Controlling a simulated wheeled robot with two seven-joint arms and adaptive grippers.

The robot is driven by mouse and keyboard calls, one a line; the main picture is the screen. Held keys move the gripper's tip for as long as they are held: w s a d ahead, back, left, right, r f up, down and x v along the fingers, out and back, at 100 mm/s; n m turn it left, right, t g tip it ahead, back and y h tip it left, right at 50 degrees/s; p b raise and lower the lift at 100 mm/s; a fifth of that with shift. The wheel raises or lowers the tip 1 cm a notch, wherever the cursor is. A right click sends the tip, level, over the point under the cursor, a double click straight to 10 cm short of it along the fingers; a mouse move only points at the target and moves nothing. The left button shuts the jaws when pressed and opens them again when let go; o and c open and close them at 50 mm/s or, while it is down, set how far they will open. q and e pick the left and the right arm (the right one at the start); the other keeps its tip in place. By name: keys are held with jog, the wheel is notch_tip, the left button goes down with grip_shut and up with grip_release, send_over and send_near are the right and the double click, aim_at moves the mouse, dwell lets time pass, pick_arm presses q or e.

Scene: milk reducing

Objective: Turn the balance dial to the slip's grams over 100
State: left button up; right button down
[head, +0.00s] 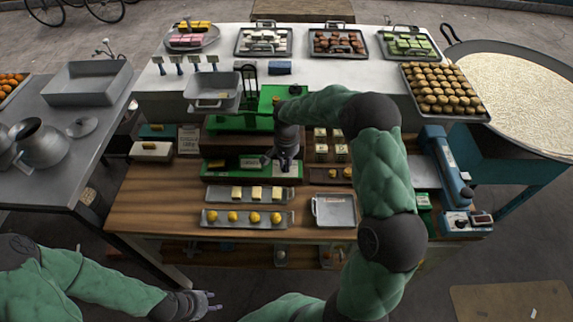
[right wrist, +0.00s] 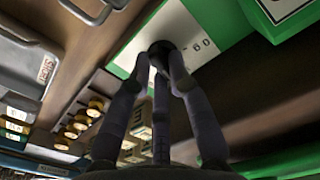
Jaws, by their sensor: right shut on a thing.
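The green balance (head: 228,123) stands mid-table with a grey pan (head: 212,88) on its left. The white dial plate (right wrist: 187,25) is on its green base (head: 222,170); a printed "60" shows beside the knob. My right gripper (head: 285,165) reaches down to this plate. In the right wrist view its fingers (right wrist: 162,58) are shut on the dark dial knob (right wrist: 158,46), partly hiding it and the other marks. A paper card with small print (head: 188,140) stands left of the balance; its text is unreadable. My left gripper (head: 208,302) looks open and empty at the bottom, off the table.
Trays of butter pieces (head: 247,196) and yellow balls (head: 245,218) lie in front of the balance. An empty metal tray (head: 335,211) is to their right. A blue machine (head: 443,160) stands at the right. Sweets trays fill the back shelf.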

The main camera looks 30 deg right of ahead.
jog(key=m+b, duration=0.2)
jog(key=m, duration=0.2)
jog(key=shift+f+m, duration=0.1)
jog(key=shift+m, duration=0.2)
jog(key=m+b, duration=0.2)
jog(key=m, duration=0.2)
jog(key=shift+s+a+m, duration=0.1)
jog(key=shift+a+m, duration=0.05)
jog(key=shift+m, duration=0.15)
jog(key=c, duration=1.1)
grip_release()
jog(key=shift+c, duration=0.2)
notch_tip(320, 180, up, 12)
